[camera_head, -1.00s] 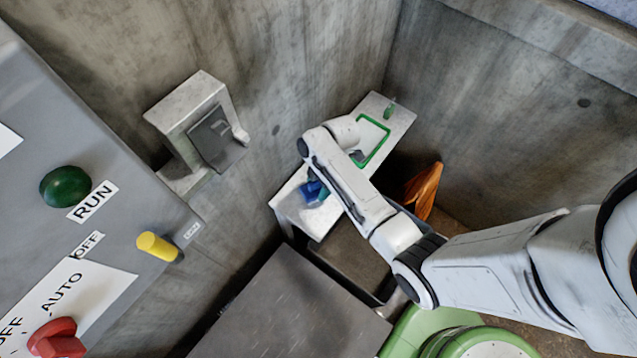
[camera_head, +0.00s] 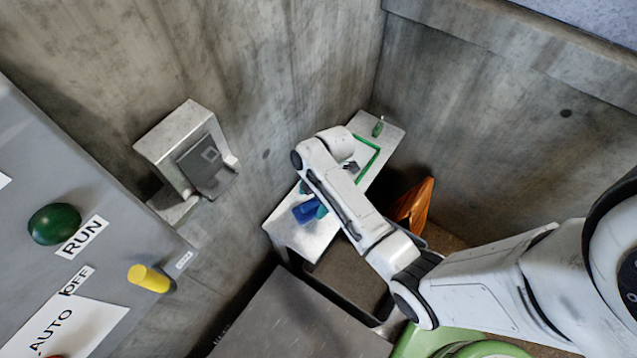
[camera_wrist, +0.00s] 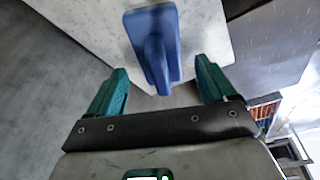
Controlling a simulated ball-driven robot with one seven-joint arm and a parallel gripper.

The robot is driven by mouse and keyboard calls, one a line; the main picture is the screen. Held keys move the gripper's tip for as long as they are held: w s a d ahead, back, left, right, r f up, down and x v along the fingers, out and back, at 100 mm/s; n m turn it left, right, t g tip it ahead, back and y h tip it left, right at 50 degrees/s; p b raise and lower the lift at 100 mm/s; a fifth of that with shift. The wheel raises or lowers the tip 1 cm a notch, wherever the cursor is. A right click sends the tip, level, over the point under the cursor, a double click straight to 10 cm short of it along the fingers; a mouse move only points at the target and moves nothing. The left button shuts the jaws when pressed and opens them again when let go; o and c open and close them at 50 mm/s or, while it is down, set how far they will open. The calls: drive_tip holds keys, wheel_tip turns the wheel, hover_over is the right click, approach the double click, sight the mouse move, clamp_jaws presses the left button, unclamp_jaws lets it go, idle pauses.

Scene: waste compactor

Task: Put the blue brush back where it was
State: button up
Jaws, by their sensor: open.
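The blue brush (camera_head: 306,211) is at the near end of a white table (camera_head: 288,238). In the wrist view the blue brush (camera_wrist: 150,30) lies over the speckled white top, its narrower part pointing toward my gripper. My gripper (camera_wrist: 160,68) is open, with one teal finger on each side of the brush and visible gaps between. In the head view my gripper (camera_head: 312,199) is mostly hidden by my arm. A green outline (camera_head: 372,152) is marked on the far part of the table, partly covered by my arm.
A small green object (camera_head: 378,127) stands at the table's far end. An orange thing (camera_head: 414,204) is right of the table. Concrete walls (camera_head: 300,60) enclose the corner. A control panel (camera_head: 105,245) is at left, and a grey box (camera_head: 190,155) is by the wall.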

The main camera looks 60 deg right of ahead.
drive_tip(key=v, duration=0.7)
drive_tip(key=shift+d+r, duration=0.1)
drive_tip(key=shift+r, duration=0.25)
drive_tip(key=shift+d+r, duration=0.1)
drive_tip(key=shift+r, duration=0.2)
drive_tip(key=shift+s+r, duration=0.15)
drive_tip(key=s+a+r+m+h, duration=0.1)
drive_tip(key=s+a+m, duration=0.3)
drive_tip(key=s+m, duration=0.3)
drive_tip(key=s+a+r+m+h, duration=0.2)
drive_tip(key=s+a+m, duration=0.2)
drive_tip(key=s+m, duration=0.3)
drive_tip(key=shift+s+a, duration=0.35)
drive_tip(key=shift+s, duration=0.3)
